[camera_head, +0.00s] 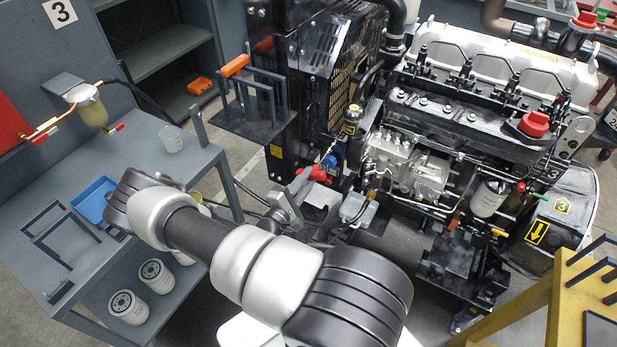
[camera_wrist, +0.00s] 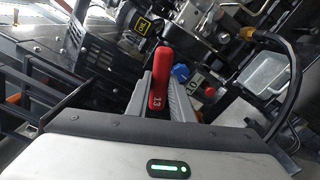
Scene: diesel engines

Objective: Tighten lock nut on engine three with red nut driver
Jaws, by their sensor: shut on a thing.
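In the wrist view, the red nut driver (camera_wrist: 157,92), its handle marked 13, stands between the two grey fingers of my gripper (camera_wrist: 158,82), which are shut on it. Its far end is hard to make out. In the head view, my gripper (camera_head: 290,203) is beside the lower left side of engine three (camera_head: 440,110), close to a blue knob (camera_head: 329,162) and red parts. The blue knob (camera_wrist: 180,72) also shows just beyond the driver in the wrist view. I cannot make out the lock nut in either view.
A grey workbench (camera_head: 190,160) with a blue tray (camera_head: 92,200) is at left, with white filters (camera_head: 128,306) on its lower shelf. A black rack with an orange-handled tool (camera_head: 235,66) stands behind my gripper. A yellow stand (camera_head: 540,300) is at lower right. Hoses and brackets crowd my gripper.

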